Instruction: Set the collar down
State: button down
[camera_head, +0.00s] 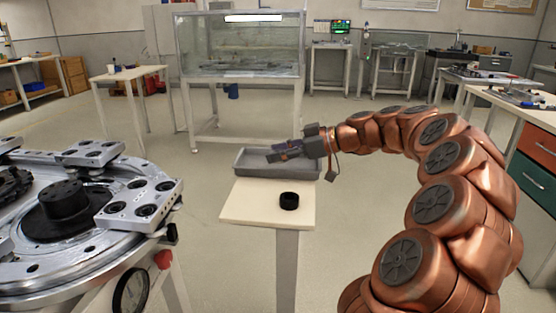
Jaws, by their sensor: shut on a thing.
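My gripper (283,149) reaches in from the right, over the grey tray (252,172) on the small pale table (240,208). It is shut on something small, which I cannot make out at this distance. A short black ring-shaped piece (289,201) stands upright on the bare front part of the table, apart from the tray and my gripper. It looks like a collar. I cannot tell whether my gripper holds a similar piece. The tray's inside is partly hidden by the gripper.
A large round metal machine (92,243) with clamp blocks and a black hub (63,199) fills the left. The pale table has free room left of the black piece. A glass tank (245,45) on a stand is behind. A bench with drawers (537,145) is at right.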

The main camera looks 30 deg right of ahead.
aim_at(279, 166)
jog(key=shift+w+d+f, duration=0.1)
jog(key=shift+w+d, duration=0.4)
jog(key=shift+w, duration=0.25)
jog(key=shift+w+d+f, duration=0.1)
jog(key=shift+w+d, duration=0.35)
jog(key=shift+w, duration=0.3)
jog(key=shift+w, duration=0.1)
jog(key=shift+w+d, duration=0.15)
jog(key=shift+f+b, duration=0.35)
jog(key=shift+f, duration=1.4)
jog(key=shift+f, duration=0.15)
jog(key=c, duration=0.6)
grip_release()
